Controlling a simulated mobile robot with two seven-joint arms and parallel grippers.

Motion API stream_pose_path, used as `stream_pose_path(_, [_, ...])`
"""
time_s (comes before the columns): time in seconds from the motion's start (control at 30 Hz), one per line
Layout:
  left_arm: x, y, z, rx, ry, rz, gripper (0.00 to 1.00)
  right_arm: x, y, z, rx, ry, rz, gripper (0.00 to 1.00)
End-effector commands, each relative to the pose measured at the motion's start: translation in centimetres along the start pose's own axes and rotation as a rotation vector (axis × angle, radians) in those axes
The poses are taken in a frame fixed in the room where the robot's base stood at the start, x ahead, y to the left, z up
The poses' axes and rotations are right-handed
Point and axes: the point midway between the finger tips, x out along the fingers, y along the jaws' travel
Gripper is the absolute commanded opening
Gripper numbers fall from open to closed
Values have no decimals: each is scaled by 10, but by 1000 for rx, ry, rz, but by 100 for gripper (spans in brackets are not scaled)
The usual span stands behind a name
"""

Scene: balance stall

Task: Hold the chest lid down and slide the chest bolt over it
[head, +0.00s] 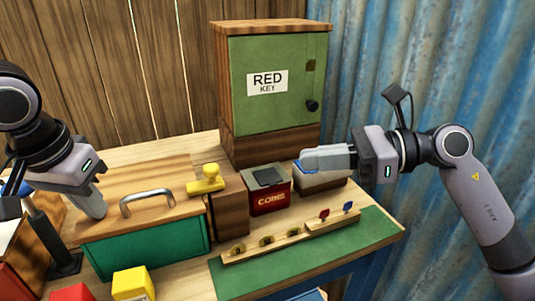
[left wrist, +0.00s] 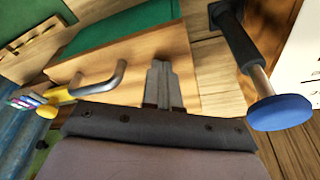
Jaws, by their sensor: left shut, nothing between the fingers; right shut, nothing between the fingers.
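The chest (head: 150,245) is a green box with a wooden lid (head: 172,212) lying flat on it and a grey metal handle (head: 147,197). The yellow chest bolt (head: 207,184) with its round knob is by the lid's right edge, beside a wooden block (head: 231,208). Its left end looks level with the lid edge; I cannot tell whether it overlaps. My left gripper (head: 95,212) is shut, pointing down at the lid's left part, touching or just above it. The left wrist view shows its fingertips (left wrist: 162,72) over the lid wood. My right gripper (head: 308,161) is shut and empty, well right of the bolt.
A green cabinet (head: 279,110) rises behind. A slotted key rack (head: 290,238) lies on the green mat (head: 345,245). A blue-ended post (left wrist: 280,112) stands near my left gripper.

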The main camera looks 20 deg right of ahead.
Motion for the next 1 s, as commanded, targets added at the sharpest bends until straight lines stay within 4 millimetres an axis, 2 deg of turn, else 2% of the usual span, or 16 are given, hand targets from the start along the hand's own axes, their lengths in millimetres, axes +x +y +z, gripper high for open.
stream_pose_path(0.13, [1, 0, 0, 1, -1, 1, 0, -6, 0, 0, 1, 1, 1, 0])
stream_pose_path(0.53, [-2, 0, 0, 1, -1, 1, 0, -6, 0, 2, 0, 1, 0, 0])
stream_pose_path(1.0, [-34, 0, -9, 0, 1, 1, 0, -10, 0, 26, 0, 0, 0, 0])
